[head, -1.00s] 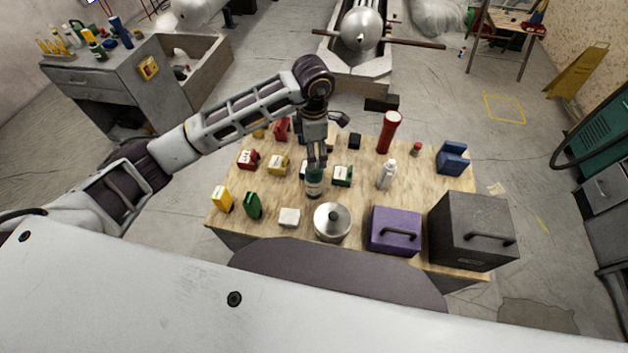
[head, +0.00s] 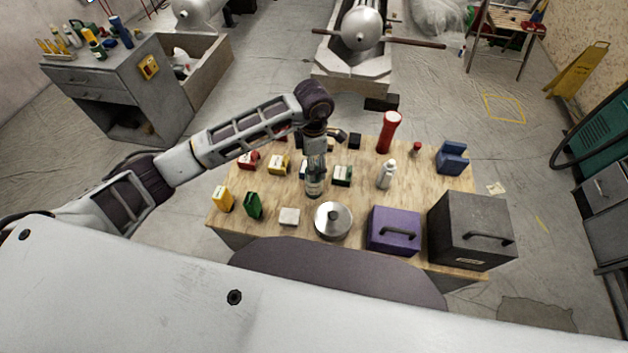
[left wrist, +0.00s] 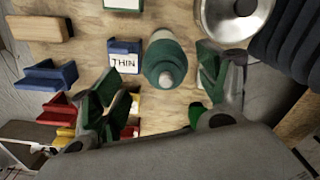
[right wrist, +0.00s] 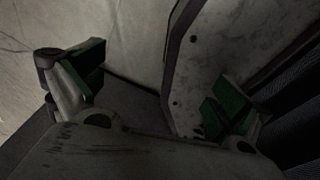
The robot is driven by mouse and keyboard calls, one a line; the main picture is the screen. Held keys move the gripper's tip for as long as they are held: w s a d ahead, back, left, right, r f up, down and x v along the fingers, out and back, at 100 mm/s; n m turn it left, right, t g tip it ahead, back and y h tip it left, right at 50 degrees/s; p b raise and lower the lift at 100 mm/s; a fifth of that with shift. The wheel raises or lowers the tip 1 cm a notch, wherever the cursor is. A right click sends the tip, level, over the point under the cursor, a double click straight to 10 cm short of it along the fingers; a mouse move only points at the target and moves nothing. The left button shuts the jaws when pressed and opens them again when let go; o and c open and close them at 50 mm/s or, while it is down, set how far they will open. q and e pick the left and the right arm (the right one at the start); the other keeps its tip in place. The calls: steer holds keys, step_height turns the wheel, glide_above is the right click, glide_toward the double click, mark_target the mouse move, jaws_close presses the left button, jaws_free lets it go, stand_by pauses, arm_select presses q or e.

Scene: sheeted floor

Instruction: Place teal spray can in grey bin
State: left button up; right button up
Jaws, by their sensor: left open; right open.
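The teal spray can (head: 314,186) stands upright on the wooden table, left of its middle. My left gripper (head: 316,166) is open above it, pointing down, with its fingers at the can's top. In the left wrist view the can (left wrist: 165,62) lies between the two spread green-padded fingers of the left gripper (left wrist: 158,76), with gaps on both sides. My right gripper (right wrist: 155,85) is open and empty, away from the table. An open grey box-like bin (head: 207,75) stands on the floor beside the grey drawer cabinet; I cannot tell surely that it is the named bin.
A silver lidded pot (head: 332,221) is close to the can. A purple box (head: 394,231) and dark grey handled box (head: 472,230) stand at front right. The grey cabinet (head: 130,90) stands back left.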

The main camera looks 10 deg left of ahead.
arm_select(q)
steer(key=shift+s+f, duration=0.2)
steer(key=shift+f, duration=0.5)
step_height(320, 180, down, 2)
steer(key=shift+s+d+f+p, duration=0.1)
steer(key=shift+s+f+p, duration=0.1)
steer(key=shift+p, duration=0.25)
steer(key=shift+w+f, duration=0.1)
steer(key=shift+f, duration=0.3)
arm_select(e)
steer(key=shift+s+a+r, duration=0.45)
steer(key=shift+s+a, duration=0.1)
steer(key=shift+a, duration=0.2)
steer(key=shift+w, duration=0.1)
arm_select(q)
steer(key=c, duration=1.3)
arm_select(e)
steer(key=shift+w+d, duration=0.15)
steer(key=shift+d, duration=0.4)
